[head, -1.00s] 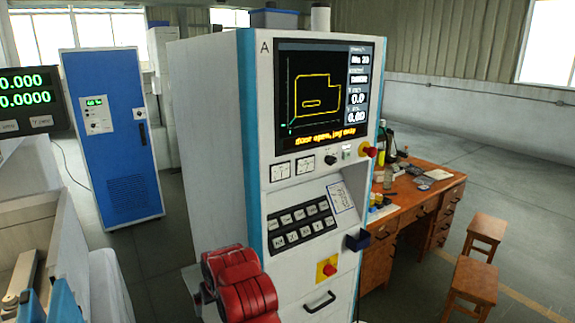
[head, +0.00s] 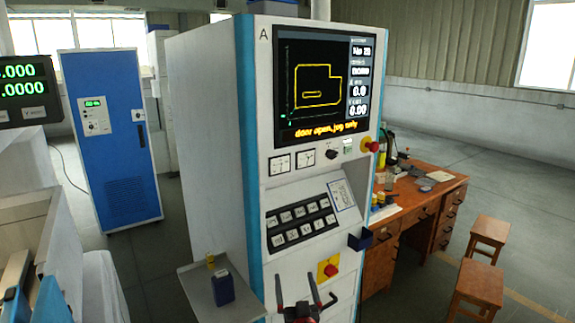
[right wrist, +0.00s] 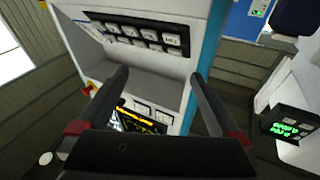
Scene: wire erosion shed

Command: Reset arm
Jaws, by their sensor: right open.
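My right gripper (head: 298,296) is at the bottom middle of the head view, in front of the lower part of the white control cabinet (head: 205,150). Its two dark fingers stand apart with nothing between them. In the right wrist view the same gripper (right wrist: 160,80) shows its fingers spread, with the cabinet's key panel (right wrist: 135,33) and screen (right wrist: 140,118) beyond them. My left gripper is not in view.
A wooden desk (head: 425,207) and two stools (head: 490,232) stand right. A blue cabinet (head: 112,150) stands left.

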